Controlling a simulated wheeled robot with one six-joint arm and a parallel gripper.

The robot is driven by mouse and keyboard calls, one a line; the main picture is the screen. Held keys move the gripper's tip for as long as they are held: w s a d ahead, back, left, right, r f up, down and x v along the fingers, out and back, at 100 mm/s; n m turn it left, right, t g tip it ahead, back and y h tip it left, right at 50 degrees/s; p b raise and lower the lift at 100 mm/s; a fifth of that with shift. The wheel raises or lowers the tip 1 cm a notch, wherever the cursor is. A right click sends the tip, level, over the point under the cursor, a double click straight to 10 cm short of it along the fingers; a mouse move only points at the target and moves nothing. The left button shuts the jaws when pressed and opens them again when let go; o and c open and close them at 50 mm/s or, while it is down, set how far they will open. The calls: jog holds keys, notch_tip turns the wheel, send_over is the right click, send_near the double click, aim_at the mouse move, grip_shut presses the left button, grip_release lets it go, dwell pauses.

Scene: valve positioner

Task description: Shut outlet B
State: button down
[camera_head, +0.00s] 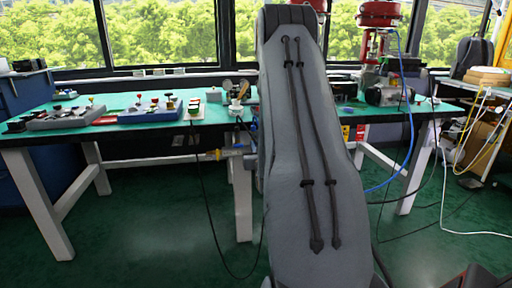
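My grey arm (315,150) fills the middle of the view, and my gripper is not in view. No label reading outlet B can be made out. A red-topped valve actuator (378,18) stands at the back, right of my arm. Whatever lies behind my arm is hidden.
Control boxes with knobs (150,110) (65,117) stand on the table's left half. A motor-like unit (385,95) is on the right half. A blue hose (408,140) and cables hang to the floor at right. The green floor (150,240) at front left is clear.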

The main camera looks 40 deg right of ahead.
jog(key=shift+n, duration=0.7)
jog(key=c, duration=1.9)
grip_release()
jog(key=shift+o, duration=0.2)
jog(key=v, duration=0.8)
jog(key=shift+p, duration=0.45)
jog(key=shift+w, duration=0.1)
